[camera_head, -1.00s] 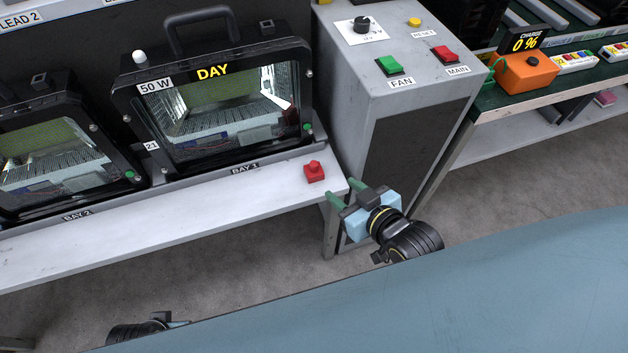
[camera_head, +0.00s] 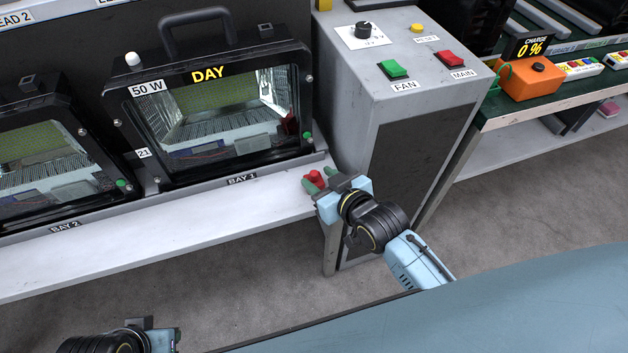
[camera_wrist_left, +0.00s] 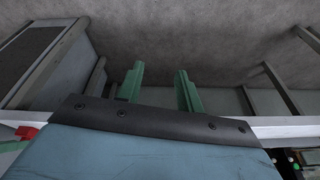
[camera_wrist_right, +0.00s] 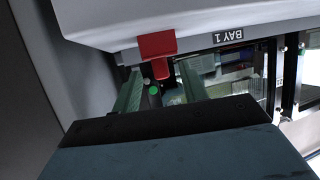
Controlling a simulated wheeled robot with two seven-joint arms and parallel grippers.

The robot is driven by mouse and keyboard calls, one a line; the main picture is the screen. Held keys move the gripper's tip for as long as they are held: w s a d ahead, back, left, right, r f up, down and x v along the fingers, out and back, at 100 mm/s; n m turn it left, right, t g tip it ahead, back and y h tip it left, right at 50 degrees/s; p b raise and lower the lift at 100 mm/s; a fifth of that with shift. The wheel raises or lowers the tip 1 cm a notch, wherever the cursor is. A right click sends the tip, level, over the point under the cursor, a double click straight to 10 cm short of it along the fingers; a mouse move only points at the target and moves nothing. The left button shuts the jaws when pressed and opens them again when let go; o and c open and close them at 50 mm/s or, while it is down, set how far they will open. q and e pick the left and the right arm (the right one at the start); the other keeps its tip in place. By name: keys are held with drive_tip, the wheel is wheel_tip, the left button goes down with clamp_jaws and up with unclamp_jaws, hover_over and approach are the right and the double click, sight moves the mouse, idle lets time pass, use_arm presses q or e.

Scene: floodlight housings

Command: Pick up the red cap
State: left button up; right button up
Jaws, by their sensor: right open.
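The red cap (camera_head: 315,179) sits on the right end of the light bench shelf, just right of the BAY 1 label. My right gripper (camera_head: 320,184) is open at the cap, with its green fingers on either side in the head view and partly hiding it. In the right wrist view, the red cap (camera_wrist_right: 157,44) shows just beyond the gap between the open fingers (camera_wrist_right: 160,72). I cannot tell whether they touch it. My left gripper (camera_wrist_left: 160,74) is open and empty over the floor; it is mostly cut off in the head view.
The floodlight housing marked DAY (camera_head: 222,110) stands behind the bench shelf (camera_head: 150,222). A grey control cabinet (camera_head: 405,75) with FAN and MAIN switches rises close to the right of my right gripper. An orange charger box (camera_head: 528,80) sits on a bench farther right.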

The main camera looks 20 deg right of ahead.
sight(316, 176)
drive_tip(key=b+x, duration=0.1)
drive_tip(key=x, duration=0.1)
drive_tip(key=shift+w+a, duration=0.2)
drive_tip(key=shift+w, duration=0.15)
drive_tip(key=shift+b+x, duration=0.55)
drive_tip(key=shift+x, duration=0.3)
use_arm(q)
drive_tip(key=w+d+r+t, duration=0.2)
drive_tip(key=w+r, duration=0.1)
drive_tip(key=r, duration=0.1)
drive_tip(key=shift+w+d+r+t+h, duration=0.15)
drive_tip(key=shift+r+t+h, duration=0.2)
drive_tip(key=shift+t+h, duration=0.05)
use_arm(e)
drive_tip(key=shift+c, duration=0.4)
clamp_jaws()
